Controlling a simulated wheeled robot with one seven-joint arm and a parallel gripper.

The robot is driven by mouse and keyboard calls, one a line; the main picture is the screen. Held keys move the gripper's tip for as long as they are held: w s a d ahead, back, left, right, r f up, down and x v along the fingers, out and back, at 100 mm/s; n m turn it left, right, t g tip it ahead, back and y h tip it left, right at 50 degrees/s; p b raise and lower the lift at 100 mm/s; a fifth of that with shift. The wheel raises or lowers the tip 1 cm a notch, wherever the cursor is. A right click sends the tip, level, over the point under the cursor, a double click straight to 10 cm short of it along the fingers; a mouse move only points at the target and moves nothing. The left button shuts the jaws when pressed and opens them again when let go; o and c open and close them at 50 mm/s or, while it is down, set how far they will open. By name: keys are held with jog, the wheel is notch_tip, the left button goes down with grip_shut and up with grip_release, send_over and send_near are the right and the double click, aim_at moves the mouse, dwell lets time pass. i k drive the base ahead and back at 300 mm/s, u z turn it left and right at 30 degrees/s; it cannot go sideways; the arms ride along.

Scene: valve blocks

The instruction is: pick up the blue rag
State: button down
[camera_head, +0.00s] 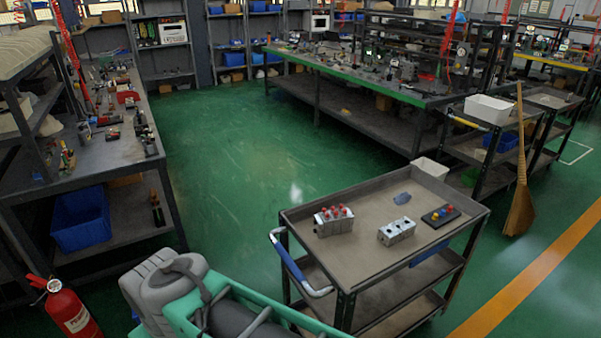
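Another silver valve block with red caps (333,221) stands at the left of the tray. My gripper is not in this view; only grey and green parts, seemingly of my own body, show at the bottom.
A blue-gripped handle (289,256) sticks out at the cart's left. A white bin (430,169) sits at its back corner. A broom (520,190) stands to the right. A red extinguisher (72,312) is bottom left. Green floor is clear between the left bench and the cart.

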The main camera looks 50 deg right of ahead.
aim_at(401, 198)
jog(key=z, duration=3.55)
